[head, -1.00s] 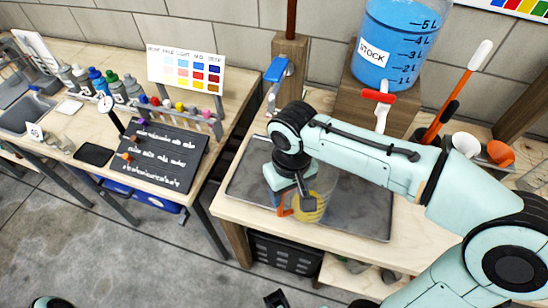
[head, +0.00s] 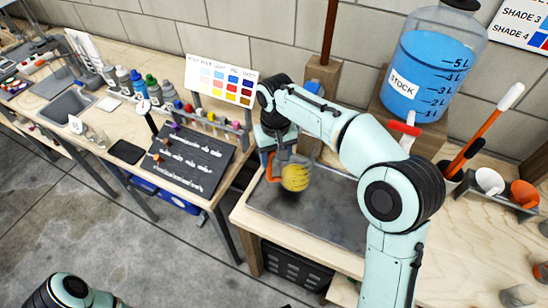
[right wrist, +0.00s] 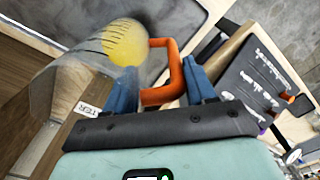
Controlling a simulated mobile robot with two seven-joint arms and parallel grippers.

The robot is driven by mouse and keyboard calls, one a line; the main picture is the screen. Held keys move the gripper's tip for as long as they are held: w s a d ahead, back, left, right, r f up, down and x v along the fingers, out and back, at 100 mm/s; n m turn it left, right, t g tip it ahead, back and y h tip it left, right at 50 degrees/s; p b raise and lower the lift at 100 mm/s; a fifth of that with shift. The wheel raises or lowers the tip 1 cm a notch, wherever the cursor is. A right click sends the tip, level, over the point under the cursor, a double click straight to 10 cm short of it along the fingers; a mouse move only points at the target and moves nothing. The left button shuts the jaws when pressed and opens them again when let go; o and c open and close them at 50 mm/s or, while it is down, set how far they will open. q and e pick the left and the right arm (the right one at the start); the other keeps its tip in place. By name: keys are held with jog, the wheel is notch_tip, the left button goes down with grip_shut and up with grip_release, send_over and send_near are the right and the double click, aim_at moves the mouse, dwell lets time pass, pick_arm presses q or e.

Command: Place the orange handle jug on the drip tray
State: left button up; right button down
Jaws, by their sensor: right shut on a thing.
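The jug (head: 295,178) is clear, with yellow liquid and an orange handle (head: 270,168). In the right wrist view, the jug (right wrist: 125,42) lies past my fingers, and its clear wall overlaps the wooden post behind. My right gripper (right wrist: 160,85) has its blue fingers shut on the orange handle (right wrist: 172,75). In the head view, my right gripper (head: 280,156) holds the jug over the left rear part of the dark grey drip tray (head: 310,212). Any gap below the jug is hard to judge. My left gripper is out of view.
A wooden post (head: 323,75) with a blue tap (head: 314,87) stands behind the jug. The blue stock tank (head: 437,70) with a red-handled tap (head: 404,129) stands to the right. The tray's front half is clear. A gap separates the left bench with its chalkboard (head: 190,160).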

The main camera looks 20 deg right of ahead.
jog(key=shift+w+f, duration=0.25)
jog(key=shift+f, duration=0.65)
jog(key=shift+w+f, duration=0.2)
jog(key=shift+f, duration=0.75)
jog(key=shift+c, duration=1.8)
grip_release()
jog(key=shift+f, duration=0.1)
notch_tip(320, 180, up, 8)
jog(key=shift+f+p, duration=0.1)
jog(key=shift+p, duration=0.45)
